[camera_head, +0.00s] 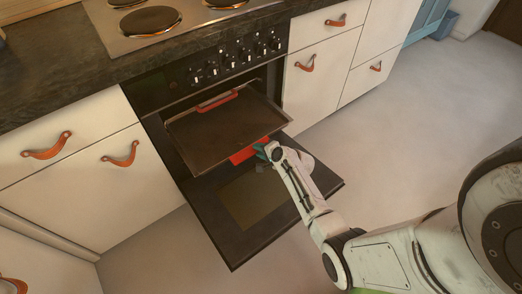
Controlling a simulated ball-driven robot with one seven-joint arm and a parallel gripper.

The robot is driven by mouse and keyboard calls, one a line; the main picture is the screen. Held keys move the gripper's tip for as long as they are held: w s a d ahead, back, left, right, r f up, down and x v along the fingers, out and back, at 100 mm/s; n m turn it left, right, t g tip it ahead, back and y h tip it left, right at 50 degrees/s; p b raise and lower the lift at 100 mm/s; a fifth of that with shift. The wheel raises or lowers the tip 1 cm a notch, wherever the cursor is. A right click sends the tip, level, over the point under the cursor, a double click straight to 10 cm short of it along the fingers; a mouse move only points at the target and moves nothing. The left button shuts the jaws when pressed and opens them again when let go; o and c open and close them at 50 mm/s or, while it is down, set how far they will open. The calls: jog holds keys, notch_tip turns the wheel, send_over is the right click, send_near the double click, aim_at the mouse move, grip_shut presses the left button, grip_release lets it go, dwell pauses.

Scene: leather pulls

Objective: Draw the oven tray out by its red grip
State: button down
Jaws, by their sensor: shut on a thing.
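The dark oven tray (222,128) sticks well out of the oven opening, over the open oven door (250,205). A red grip (243,155) is on the tray's front edge, and another red grip (217,101) is at its back edge near the oven. My gripper (263,150) is at the right end of the front red grip and is shut on it. Its fingers are small in the picture, and the arm covers part of the door behind.
The oven door hangs open below the tray. White drawers with leather pulls (120,154) flank the oven. A cooktop (165,22) and control knobs (232,62) are above. Free floor (400,130) lies to the right.

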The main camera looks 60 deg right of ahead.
jog(key=c, duration=0.8)
grip_release()
jog(key=p+v, duration=0.2)
jog(key=v, duration=0.9)
jog(key=shift+f+p, duration=0.15)
jog(key=shift+p, duration=0.25)
